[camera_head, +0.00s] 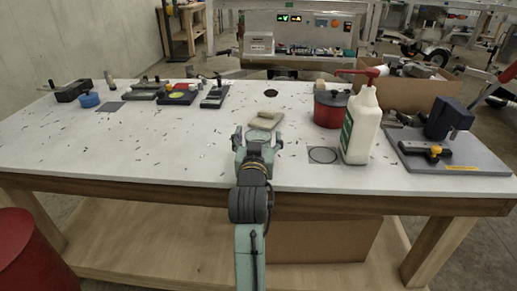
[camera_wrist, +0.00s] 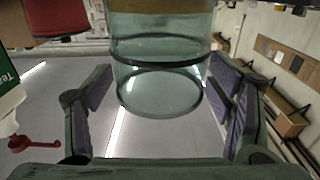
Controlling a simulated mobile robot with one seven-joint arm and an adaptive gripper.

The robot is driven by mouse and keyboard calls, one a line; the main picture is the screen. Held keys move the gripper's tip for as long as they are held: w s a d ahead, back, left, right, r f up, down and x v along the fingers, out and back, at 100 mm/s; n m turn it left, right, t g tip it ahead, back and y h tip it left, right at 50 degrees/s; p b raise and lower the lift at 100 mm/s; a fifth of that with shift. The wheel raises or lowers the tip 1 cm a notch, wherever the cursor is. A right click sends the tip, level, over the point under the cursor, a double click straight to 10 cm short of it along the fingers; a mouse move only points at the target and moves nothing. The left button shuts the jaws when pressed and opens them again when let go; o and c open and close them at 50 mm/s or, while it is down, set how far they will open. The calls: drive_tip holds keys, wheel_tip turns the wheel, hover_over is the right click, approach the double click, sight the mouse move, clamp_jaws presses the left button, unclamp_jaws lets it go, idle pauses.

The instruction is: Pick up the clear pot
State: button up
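The clear pot (camera_wrist: 160,92) is see-through glass with dark rounded edges, in the upper middle of the wrist view. It is between my fingers, and its far part runs out of the top of the picture. My gripper (camera_wrist: 160,75) is open, with one finger on each side of the pot. The pads are close to its sides, and I cannot tell whether they touch. In the head view my gripper (camera_head: 259,137) is low over the front middle of the table, fingers apart. The pot is hard to make out there.
To the right stand a red pot (camera_head: 330,110) and a white pump bottle (camera_head: 361,128), with a grey board of tools (camera_head: 450,158) beyond. Several tools lie along the back left. The table's left middle (camera_head: 130,150) is clear.

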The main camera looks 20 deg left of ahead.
drive_tip(key=c, duration=1.1)
drive_tip(key=shift+r, duration=0.1)
drive_tip(key=shift+c, duration=0.2)
